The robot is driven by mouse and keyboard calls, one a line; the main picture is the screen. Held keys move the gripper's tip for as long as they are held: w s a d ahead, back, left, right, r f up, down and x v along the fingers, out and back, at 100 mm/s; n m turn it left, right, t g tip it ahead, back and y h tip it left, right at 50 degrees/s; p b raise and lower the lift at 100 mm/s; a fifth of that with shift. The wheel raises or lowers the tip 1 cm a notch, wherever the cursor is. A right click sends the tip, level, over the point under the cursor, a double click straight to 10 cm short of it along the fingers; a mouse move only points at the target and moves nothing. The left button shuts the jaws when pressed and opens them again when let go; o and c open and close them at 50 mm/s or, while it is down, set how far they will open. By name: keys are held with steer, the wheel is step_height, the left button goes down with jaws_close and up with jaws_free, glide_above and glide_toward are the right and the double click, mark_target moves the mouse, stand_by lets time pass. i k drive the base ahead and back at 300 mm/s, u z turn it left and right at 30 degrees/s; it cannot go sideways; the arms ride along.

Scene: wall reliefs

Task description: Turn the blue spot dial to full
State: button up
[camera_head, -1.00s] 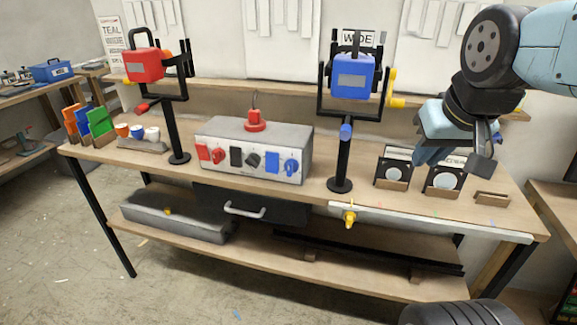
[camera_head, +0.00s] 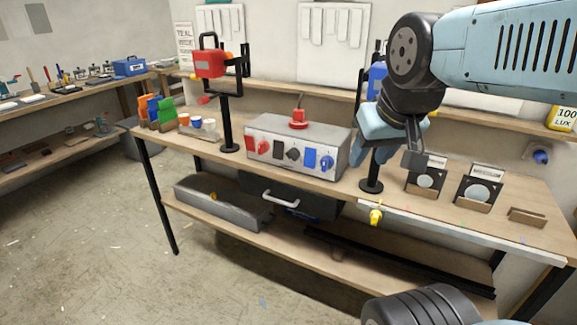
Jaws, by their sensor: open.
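The grey control box (camera_head: 338,152) stands on the workbench. Its front carries red, black and blue controls. The blue dial (camera_head: 326,162) is at the right end of that front, beside a flat blue switch (camera_head: 309,158). The dial's exact setting is too small to read. The blue spot lamp (camera_head: 377,78) on its black stand is mostly hidden behind my arm. My gripper (camera_head: 396,150) is open and empty, pointing down in front of the lamp's stand, to the right of the blue dial and apart from it.
A red lamp (camera_head: 208,64) on a stand is left of the box, near several cups (camera_head: 196,123). A red button (camera_head: 298,118) tops the box. Framed cards (camera_head: 427,180) stand right of the blue lamp. A yellow valve (camera_head: 375,216) sits at the bench's front edge.

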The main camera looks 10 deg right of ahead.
mark_target(326, 162)
steer(key=u, duration=0.3)
steer(key=k, duration=1.4)
steer(key=z, duration=0.85)
steer(key=i, duration=1.5)
